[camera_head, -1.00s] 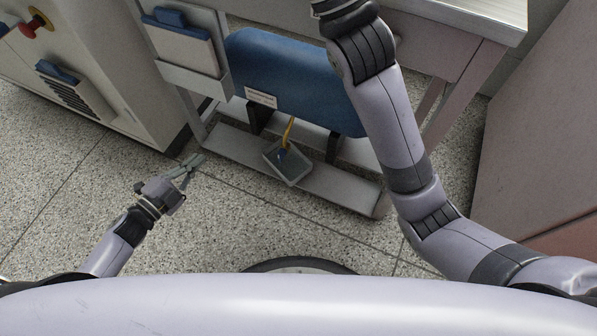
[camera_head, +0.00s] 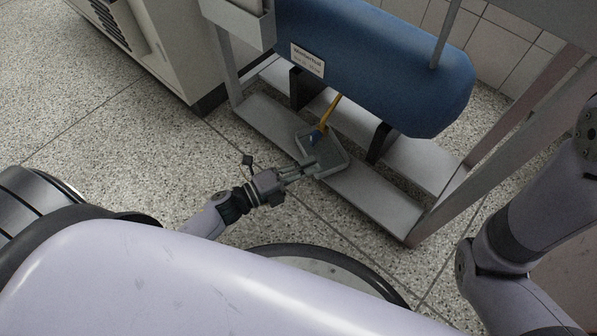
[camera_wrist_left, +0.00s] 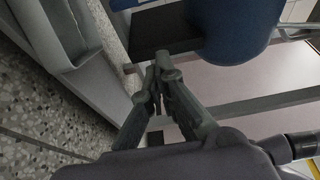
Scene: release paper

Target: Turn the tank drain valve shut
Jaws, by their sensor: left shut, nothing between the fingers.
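The blue tank (camera_head: 385,70) lies on dark supports in the frame; its underside also shows in the left wrist view (camera_wrist_left: 235,25). A grey tray (camera_head: 343,158) sits under this on the lower shelf. My left gripper (camera_head: 312,165) is shut and empty at the tray's near side, short of the blue part. Its fingertips (camera_wrist_left: 164,66) point toward a dark support in the wrist view, where no valve can be made out. My right gripper is out of view.
The lower shelf rail (camera_head: 385,207) and the slanting frame leg (camera_head: 500,150) bound the space on the right. A pale cabinet (camera_head: 170,50) stands at the back left. The speckled floor (camera_head: 100,130) is open on the left.

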